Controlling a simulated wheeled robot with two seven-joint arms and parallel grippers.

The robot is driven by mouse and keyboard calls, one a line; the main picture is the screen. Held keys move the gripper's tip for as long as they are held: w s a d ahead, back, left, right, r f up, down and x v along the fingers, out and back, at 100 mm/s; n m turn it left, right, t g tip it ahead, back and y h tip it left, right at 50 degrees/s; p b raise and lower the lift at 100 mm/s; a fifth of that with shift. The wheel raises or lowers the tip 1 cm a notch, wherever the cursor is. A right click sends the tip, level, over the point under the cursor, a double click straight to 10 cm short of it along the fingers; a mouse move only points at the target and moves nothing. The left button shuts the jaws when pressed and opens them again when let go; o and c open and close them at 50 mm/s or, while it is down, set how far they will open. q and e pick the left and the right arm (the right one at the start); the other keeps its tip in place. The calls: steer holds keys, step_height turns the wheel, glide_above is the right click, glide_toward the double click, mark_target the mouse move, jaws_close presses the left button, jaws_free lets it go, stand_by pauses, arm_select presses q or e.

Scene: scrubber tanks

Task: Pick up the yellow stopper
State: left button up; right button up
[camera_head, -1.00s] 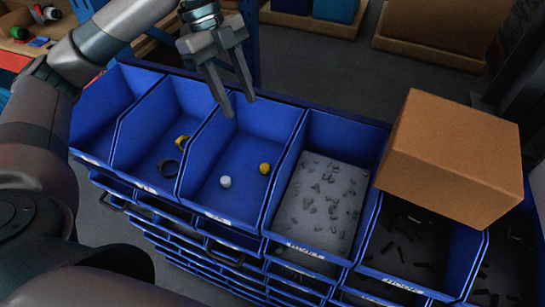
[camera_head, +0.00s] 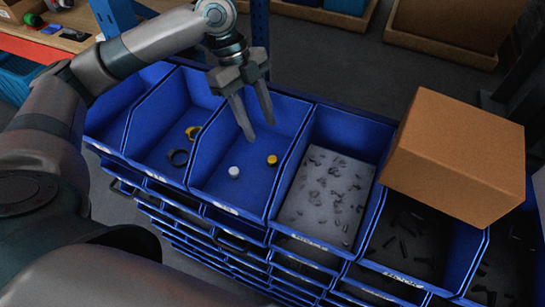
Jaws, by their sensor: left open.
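The yellow stopper (camera_head: 272,160) is a small round piece in a blue bin (camera_head: 214,182), the third from the left. A white stopper (camera_head: 234,172) lies to its left in the same bin. My left gripper (camera_head: 261,131) is open and empty, pointing down over that bin. Its fingertips show just above the two stoppers in the picture, apart from both. My right gripper is not in view.
The bin to the left holds a yellow piece (camera_head: 193,132) and a dark ring (camera_head: 178,157). The bin to the right holds grey bits (camera_head: 325,195). A cardboard box (camera_head: 455,155) sits over the bins farther right.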

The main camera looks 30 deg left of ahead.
mark_target(272, 158)
arm_select(q)
steer(key=x, duration=0.4)
steer(key=shift+d+f+p, duration=0.1)
steer(key=shift+p, duration=0.25)
steer(key=shift+f, duration=0.1)
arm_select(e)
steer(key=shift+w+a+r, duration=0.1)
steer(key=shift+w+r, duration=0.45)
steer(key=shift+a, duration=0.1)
arm_select(q)
steer(key=shift+d+f, duration=0.15)
steer(key=shift+f, duration=0.05)
steer(key=p+x, duration=0.2)
steer(key=x, duration=0.2)
steer(key=shift+f, duration=0.35)
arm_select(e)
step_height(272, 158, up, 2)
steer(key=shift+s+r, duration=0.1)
